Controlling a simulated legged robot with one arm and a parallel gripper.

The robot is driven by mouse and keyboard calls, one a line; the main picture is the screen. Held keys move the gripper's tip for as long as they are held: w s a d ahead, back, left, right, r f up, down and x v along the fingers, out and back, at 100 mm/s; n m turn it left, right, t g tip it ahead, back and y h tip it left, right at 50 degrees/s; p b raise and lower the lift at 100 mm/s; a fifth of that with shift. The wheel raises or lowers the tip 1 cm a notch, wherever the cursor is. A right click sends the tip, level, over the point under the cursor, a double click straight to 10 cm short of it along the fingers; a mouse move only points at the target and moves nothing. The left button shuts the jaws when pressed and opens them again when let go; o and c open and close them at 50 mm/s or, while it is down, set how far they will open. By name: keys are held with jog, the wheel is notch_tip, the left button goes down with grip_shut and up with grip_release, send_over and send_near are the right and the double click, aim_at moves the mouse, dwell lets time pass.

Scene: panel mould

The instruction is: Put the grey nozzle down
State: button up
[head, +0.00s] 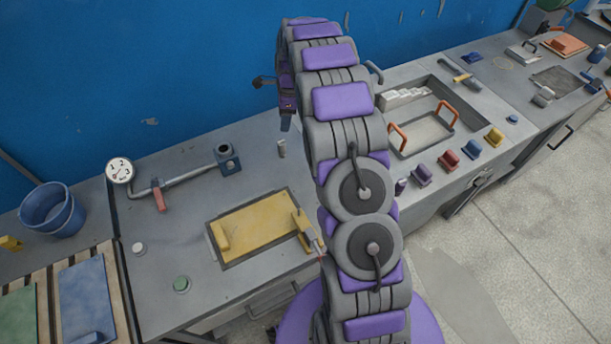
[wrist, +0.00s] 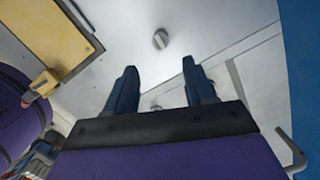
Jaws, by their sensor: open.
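In the head view my gripper (head: 286,124) hangs down just above the nozzle, partly hidden by my arm.
A yellow panel (head: 255,228) lies in a frame on the bench. A pipe with a red handle (head: 159,197) and a gauge (head: 119,171) stand to the left. A blue wall (head: 150,80) closes the back. A tray with orange handles (head: 420,132) is on the right.

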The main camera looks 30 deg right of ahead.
jog(key=s+a+r+n, duration=0.4)
jog(key=s+r, duration=0.1)
jog(key=s, duration=0.2)
jog(key=s+a+r+n+g, duration=0.1)
jog(key=s+a+r+n, duration=0.2)
jog(key=s+r, duration=0.3)
jog(key=s+a+r+n, duration=0.4)
jog(key=s, duration=0.4)
jog(key=s+a+n, duration=0.1)
jog(key=s+n, duration=0.4)
jog(key=s, duration=0.8)
jog(key=s+a+r+n+g+h, duration=0.1)
jog(key=s+n, duration=0.5)
jog(key=s, duration=0.6)
jog(key=shift+s+a, duration=0.4)
jog(key=shift+a, duration=0.35)
jog(key=shift+d, duration=0.15)
